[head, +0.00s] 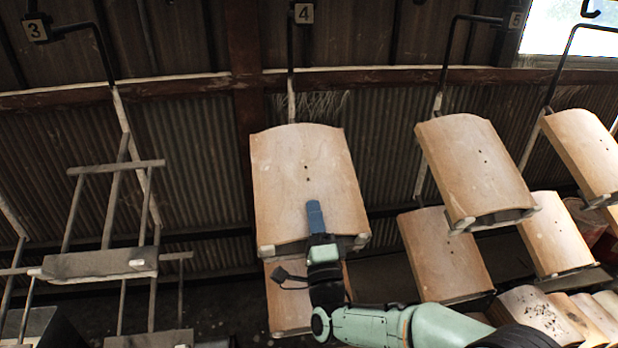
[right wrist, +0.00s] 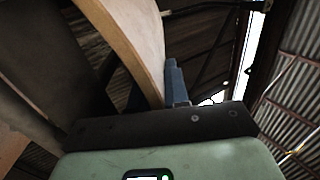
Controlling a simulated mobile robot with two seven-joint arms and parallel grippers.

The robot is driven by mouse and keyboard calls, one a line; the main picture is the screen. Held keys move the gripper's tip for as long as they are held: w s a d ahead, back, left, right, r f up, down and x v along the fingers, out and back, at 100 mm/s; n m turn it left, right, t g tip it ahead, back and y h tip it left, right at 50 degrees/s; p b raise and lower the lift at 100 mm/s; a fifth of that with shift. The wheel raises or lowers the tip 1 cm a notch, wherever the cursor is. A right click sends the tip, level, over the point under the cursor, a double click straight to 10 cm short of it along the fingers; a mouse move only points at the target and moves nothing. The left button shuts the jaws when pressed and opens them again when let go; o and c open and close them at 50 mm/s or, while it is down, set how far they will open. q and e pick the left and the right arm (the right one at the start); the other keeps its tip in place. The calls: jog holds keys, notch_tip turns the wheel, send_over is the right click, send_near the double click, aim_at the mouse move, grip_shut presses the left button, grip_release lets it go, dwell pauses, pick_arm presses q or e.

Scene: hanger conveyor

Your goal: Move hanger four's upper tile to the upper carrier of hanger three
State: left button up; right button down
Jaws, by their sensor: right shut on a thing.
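Hanger four's upper tile (head: 300,165) is a curved tan wooden panel with small dark holes, resting tilted on its upper carrier below the number 4 plate (head: 304,13). My right gripper (head: 316,218) is shut on its lower edge, one blue finger lying on the front face. In the right wrist view the tile (right wrist: 135,40) passes between the two blue fingers. The carrier's pale end tips show at the tile's bottom corners. Hanger three, with the number 3 plate (head: 36,28), has an empty upper carrier (head: 100,263) at left. My left gripper is not in view.
Hanger four's lower tile (head: 288,315) is partly hidden behind my right gripper. Hanger three's lower carrier (head: 150,338) shows at the bottom edge, bare where visible. Tiles on the number 5 hanger (head: 475,165) and beyond fill the right. Open space lies between hangers three and four.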

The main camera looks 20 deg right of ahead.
jog(key=shift+r, duration=0.55)
jog(key=shift+s+a+r+p, duration=0.15)
jog(key=shift+s+r, duration=0.25)
jog(key=shift+r, duration=0.3)
jog(key=shift+s+a+r+p, duration=0.15)
jog(key=shift+s+r, duration=0.2)
jog(key=shift+r, duration=0.3)
jog(key=shift+s+r+p, duration=0.15)
jog(key=shift+s+r, duration=0.25)
jog(key=shift+r, duration=0.3)
